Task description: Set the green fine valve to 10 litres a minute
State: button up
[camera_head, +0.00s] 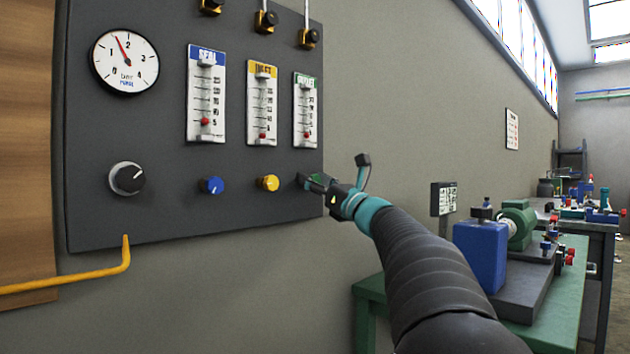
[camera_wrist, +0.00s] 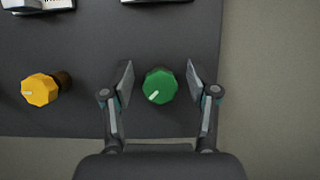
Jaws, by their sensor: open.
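The green valve knob (camera_wrist: 160,86) sits on the dark panel in the wrist view, with a white pointer mark toward its lower left. My gripper (camera_wrist: 159,84) is open, one finger on each side of the knob, with a visible gap on both sides. In the head view my gripper (camera_head: 310,181) is at the panel's lower right and hides the green knob. The green-labelled flowmeter (camera_head: 306,111) above has its red float (camera_head: 307,133) low on the scale, near the bottom; the exact reading is too small to tell.
The yellow knob (camera_wrist: 40,89) is left of the green one, and the blue knob (camera_head: 211,186) is farther left. A black knob (camera_head: 127,179) sits below the round gauge (camera_head: 125,62). A green bench (camera_head: 560,290) with a blue machine (camera_head: 480,255) stands at the right.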

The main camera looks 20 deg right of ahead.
grip_shut()
jog(key=shift+n, duration=0.5)
jog(key=n+g+y, duration=0.1)
jog(key=n, duration=0.2)
jog(key=n+g+y+b, duration=0.1)
jog(key=n+y, duration=0.1)
jog(key=n, duration=0.1)
jog(key=shift+n, duration=0.3)
jog(key=n+g+y, duration=0.1)
jog(key=n, duration=0.3)
jog(key=shift+n+g+y, duration=0.3)
jog(key=shift+g+y, duration=0.1)
jog(key=shift+a+n+g+p, duration=0.1)
jog(key=shift+n+g+p, duration=0.55)
jog(key=shift+n, duration=1.15)
jog(key=shift+g+y, duration=0.25)
jog(key=shift+y, duration=0.05)
